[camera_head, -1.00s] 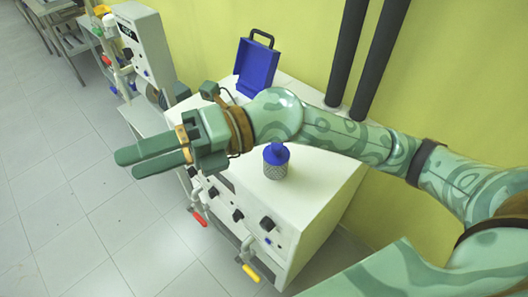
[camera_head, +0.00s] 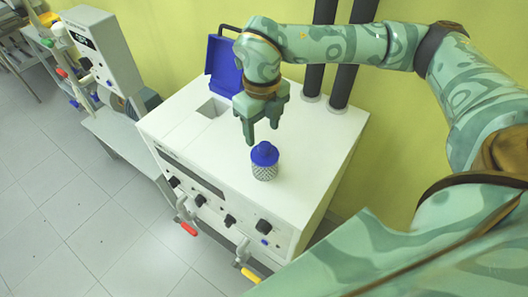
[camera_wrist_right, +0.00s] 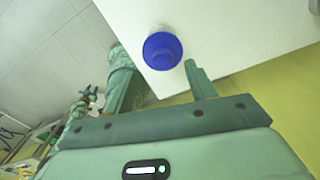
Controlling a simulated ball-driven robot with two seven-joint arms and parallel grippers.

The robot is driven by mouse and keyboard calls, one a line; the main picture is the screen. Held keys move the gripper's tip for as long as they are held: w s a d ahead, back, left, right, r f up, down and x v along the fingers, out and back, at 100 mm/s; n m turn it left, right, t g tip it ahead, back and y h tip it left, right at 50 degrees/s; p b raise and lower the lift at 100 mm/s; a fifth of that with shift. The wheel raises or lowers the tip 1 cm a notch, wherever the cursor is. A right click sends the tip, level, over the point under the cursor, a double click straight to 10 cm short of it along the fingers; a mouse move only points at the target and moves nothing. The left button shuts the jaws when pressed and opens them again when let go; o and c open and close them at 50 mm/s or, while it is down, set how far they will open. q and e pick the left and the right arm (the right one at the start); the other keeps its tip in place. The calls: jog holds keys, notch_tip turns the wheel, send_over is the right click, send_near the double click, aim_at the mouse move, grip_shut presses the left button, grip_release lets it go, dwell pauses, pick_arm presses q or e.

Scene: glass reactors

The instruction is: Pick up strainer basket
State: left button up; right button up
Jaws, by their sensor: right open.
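The strainer basket (camera_head: 264,171), a small metal mesh cylinder with a blue top, stands upright on the white top of the machine (camera_head: 325,145). My right gripper (camera_head: 262,132) points down just above and slightly behind it, open and empty, with its fingers apart. In the right wrist view the basket's round blue top (camera_wrist_right: 162,50) shows beyond the fingers of the right gripper (camera_wrist_right: 158,76). I see no contact between fingers and basket.
A square opening (camera_head: 213,107) with a raised blue lid (camera_head: 224,66) lies behind left on the machine. Two dark pipes (camera_head: 316,75) stand at the back by the yellow wall. Knobs and red and yellow valve handles (camera_head: 188,229) line the front. The top right of the machine is clear.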

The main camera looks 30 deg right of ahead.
aim_at(265, 145)
jog(key=f, duration=0.7)
jog(key=shift+s+d, duration=0.1)
jog(key=shift+d, duration=0.1)
jog(key=shift+r, duration=0.1)
grip_shut()
